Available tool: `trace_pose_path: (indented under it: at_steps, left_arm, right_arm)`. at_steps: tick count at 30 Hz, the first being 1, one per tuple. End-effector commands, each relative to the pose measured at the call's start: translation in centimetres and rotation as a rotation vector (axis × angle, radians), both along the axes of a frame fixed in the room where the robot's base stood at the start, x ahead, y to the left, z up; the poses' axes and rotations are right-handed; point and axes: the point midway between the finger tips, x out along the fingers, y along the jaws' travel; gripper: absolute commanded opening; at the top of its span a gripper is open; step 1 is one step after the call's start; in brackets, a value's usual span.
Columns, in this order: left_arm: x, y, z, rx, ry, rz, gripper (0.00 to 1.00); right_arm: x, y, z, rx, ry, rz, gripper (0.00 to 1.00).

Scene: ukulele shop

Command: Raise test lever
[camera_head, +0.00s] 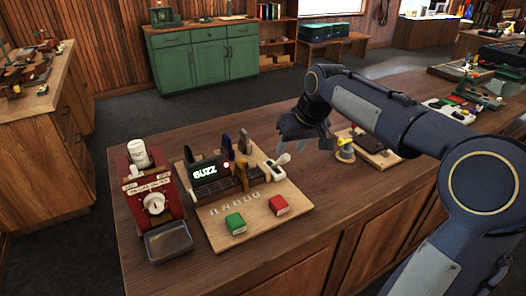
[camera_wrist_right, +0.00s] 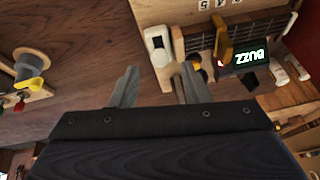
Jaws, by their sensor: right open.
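The test lever (camera_head: 284,159) is a small pale handle on a white block (camera_head: 273,170) at the right edge of a wooden test board (camera_head: 262,226). In the head view it leans up and to the right. The white block (camera_wrist_right: 157,42) with a dark slot shows at the top of the right wrist view. My right gripper (camera_head: 309,147) is open and empty, above and slightly right of the lever. In the wrist view its two fingers (camera_wrist_right: 160,82) are spread below the white block. Contact with the handle cannot be told. My left gripper is not in view.
A red device with a dial (camera_head: 154,203) and a metal tray (camera_head: 168,242) stand left. A spool fixture (camera_head: 345,150) stands right. The bench front is clear.

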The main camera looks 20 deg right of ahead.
Motion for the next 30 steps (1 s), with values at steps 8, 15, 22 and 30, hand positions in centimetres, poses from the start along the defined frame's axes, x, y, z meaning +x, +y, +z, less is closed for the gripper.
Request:
trace_pose_path:
  at_steps: [8,15,22,30]
  left_arm:
    - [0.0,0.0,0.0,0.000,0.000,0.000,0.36]
    - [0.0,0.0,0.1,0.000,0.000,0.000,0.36]
    - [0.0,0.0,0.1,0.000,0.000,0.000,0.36]
    - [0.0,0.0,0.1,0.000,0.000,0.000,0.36]
  right_arm:
    - [1.5,0.3,-3.5,0.001,0.005,0.001,0.42]
    - [2.7,0.6,-6.4,0.001,0.003,0.002,0.42]
    - [3.0,0.7,-7.1,0.001,0.001,0.000,0.42]
    - [3.0,0.7,-7.0,0.000,0.000,0.000,0.27]
